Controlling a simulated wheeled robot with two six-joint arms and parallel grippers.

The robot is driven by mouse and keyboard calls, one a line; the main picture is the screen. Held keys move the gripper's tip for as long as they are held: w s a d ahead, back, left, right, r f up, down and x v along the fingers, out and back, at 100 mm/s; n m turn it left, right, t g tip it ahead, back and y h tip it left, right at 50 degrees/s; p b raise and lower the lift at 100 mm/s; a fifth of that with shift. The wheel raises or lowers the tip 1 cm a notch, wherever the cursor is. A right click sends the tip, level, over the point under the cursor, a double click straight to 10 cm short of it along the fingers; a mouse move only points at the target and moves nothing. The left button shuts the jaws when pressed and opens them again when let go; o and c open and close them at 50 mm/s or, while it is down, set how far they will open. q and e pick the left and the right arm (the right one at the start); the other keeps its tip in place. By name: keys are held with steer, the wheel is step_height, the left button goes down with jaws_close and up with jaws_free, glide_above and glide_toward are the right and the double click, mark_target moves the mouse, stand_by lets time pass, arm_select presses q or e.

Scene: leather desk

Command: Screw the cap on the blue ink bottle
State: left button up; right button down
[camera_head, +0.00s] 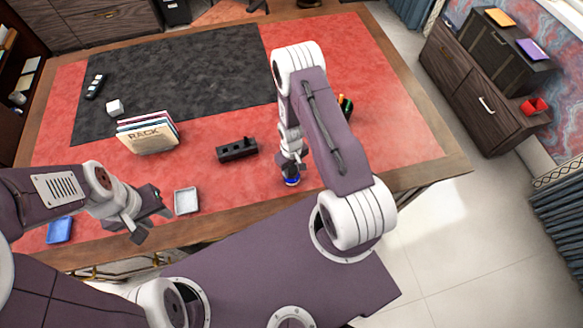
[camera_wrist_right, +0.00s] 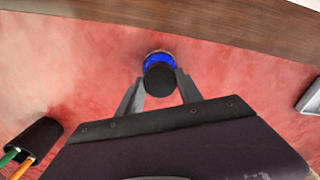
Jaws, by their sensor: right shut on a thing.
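The blue ink bottle (camera_head: 292,181) stands on the red desk top near its front edge, under my right gripper (camera_head: 291,168). In the right wrist view, the blue bottle (camera_wrist_right: 158,59) shows just beyond a round black cap (camera_wrist_right: 159,78). My right gripper (camera_wrist_right: 160,82) is shut on the cap, one finger on each side. The cap covers part of the bottle, and I cannot tell whether it is seated on the neck. My left gripper (camera_head: 150,220) is open and empty at the desk's front edge, left of the bottle.
A white tray (camera_head: 186,201) lies beside my left gripper, and a blue tray (camera_head: 59,230) is at far left. A black holder (camera_head: 237,150) and upright books (camera_head: 147,137) stand behind. A pen cup (camera_head: 346,106) is right of my right arm.

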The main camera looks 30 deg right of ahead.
mark_target(292, 169)
steer(key=shift+f+b, duration=0.35)
steer(key=shift+f, duration=0.05)
stand_by(0.6)
steer(key=c, duration=0.7)
jaws_free()
steer(key=shift+r, duration=0.45)
step_height(292, 169, up, 8)
steer(key=shift+r+b, duration=0.15)
steer(key=shift+b, duration=0.15)
